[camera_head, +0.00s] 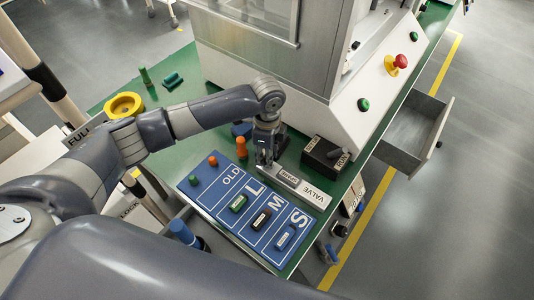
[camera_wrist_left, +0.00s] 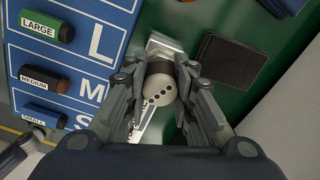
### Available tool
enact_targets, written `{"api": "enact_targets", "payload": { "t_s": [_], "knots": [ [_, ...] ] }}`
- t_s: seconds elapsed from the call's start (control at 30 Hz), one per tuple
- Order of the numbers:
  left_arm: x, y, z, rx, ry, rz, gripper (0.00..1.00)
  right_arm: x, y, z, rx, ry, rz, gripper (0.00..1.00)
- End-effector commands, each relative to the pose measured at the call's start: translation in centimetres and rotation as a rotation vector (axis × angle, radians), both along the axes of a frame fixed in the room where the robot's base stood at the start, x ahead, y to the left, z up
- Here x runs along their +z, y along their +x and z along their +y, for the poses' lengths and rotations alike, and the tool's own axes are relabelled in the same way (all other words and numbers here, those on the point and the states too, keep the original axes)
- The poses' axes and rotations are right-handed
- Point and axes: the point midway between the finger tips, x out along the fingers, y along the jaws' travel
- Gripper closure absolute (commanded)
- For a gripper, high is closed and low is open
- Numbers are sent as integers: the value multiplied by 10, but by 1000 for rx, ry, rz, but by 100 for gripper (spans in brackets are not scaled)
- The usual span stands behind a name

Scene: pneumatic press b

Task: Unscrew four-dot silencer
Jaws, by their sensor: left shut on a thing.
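My left gripper (camera_head: 265,155) reaches down over the VALVE block (camera_head: 302,190) on the green table in the head view. In the left wrist view, its two fingers (camera_wrist_left: 160,75) are shut on the sides of a grey cylindrical silencer (camera_wrist_left: 159,90) with black dots on its end face. The silencer stands at the light metal block, whose lower part is mostly hidden behind the silencer and fingers. Whether its thread is engaged cannot be seen. My right gripper is not in view.
A black box (camera_head: 323,156) stands right of the gripper. The press (camera_head: 300,85) rises behind. A drawer (camera_head: 412,135) hangs open.

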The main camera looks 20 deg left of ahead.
Motion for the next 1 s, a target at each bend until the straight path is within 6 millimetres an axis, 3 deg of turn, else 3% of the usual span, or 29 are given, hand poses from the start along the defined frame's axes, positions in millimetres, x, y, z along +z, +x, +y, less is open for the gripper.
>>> {"api": "enact_targets", "payload": {
  "t_s": [0.6,0.97,1.0],
  "knots": [
    [0,-1,-1,882,-1,2,90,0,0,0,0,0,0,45],
    [1,0,-1,978,0,1,90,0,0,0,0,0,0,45],
    [1,0,-1,977,0,1,70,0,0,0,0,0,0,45]
  ]
}}
